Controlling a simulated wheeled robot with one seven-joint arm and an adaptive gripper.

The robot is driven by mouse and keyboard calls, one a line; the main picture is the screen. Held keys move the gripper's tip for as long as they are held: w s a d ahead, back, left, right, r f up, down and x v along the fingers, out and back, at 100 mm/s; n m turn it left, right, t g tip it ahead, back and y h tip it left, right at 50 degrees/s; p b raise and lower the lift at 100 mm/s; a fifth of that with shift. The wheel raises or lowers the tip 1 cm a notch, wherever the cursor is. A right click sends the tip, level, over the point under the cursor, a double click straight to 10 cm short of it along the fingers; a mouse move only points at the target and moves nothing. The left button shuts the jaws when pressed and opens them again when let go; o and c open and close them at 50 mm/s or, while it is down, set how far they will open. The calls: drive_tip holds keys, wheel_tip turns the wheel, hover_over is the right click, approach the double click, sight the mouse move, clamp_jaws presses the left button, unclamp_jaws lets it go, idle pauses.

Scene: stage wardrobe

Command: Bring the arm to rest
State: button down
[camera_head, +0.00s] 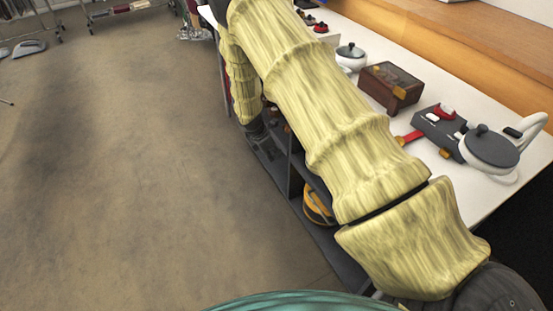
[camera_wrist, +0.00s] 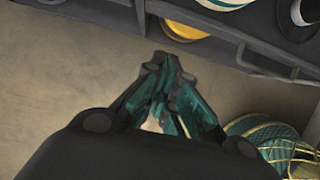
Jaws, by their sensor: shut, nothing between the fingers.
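My arm in its pale yellow ribbed cover runs from the lower right of the head view up to the top, then bends down. My gripper (camera_head: 264,146) hangs at the near side of the table, in front of the dark shelf unit, and is small and partly dark there. In the wrist view my gripper (camera_wrist: 168,66) has its teal and black fingers together at the tips, with nothing held.
A white table (camera_head: 503,197) holds a brown box (camera_head: 391,87), a grey device (camera_head: 437,128), a white lidded pot (camera_head: 350,57) and a white pot with a grey lid (camera_head: 490,147). A dark shelf (camera_wrist: 232,62) stands beside the gripper. Open floor (camera_head: 130,170) lies left.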

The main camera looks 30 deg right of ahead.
drive_tip(key=s+a+f+m+y, duration=0.1)
drive_tip(key=s+a+f+m, duration=0.2)
drive_tip(key=s, duration=0.4)
drive_tip(key=s+a+f+m+y, duration=0.2)
drive_tip(key=s+a+f, duration=0.2)
drive_tip(key=s+f, duration=0.25)
drive_tip(key=s+a+f+m+y, duration=0.1)
drive_tip(key=s+a+m, duration=0.15)
drive_tip(key=s, duration=0.65)
drive_tip(key=s+a+f+m, duration=0.15)
drive_tip(key=s+m, duration=0.25)
drive_tip(key=s, duration=0.4)
drive_tip(key=s+a+m+y, duration=0.1)
drive_tip(key=s+a+m, duration=0.25)
drive_tip(key=s, duration=0.55)
drive_tip(key=s+r+m+p, duration=0.1)
drive_tip(key=s+r+m, duration=0.3)
drive_tip(key=s, duration=0.3)
wheel_tip(320, 180, up, 12)
drive_tip(key=p, duration=1.3)
drive_tip(key=shift+r+n+h, duration=0.15)
drive_tip(key=shift+n+h, duration=0.15)
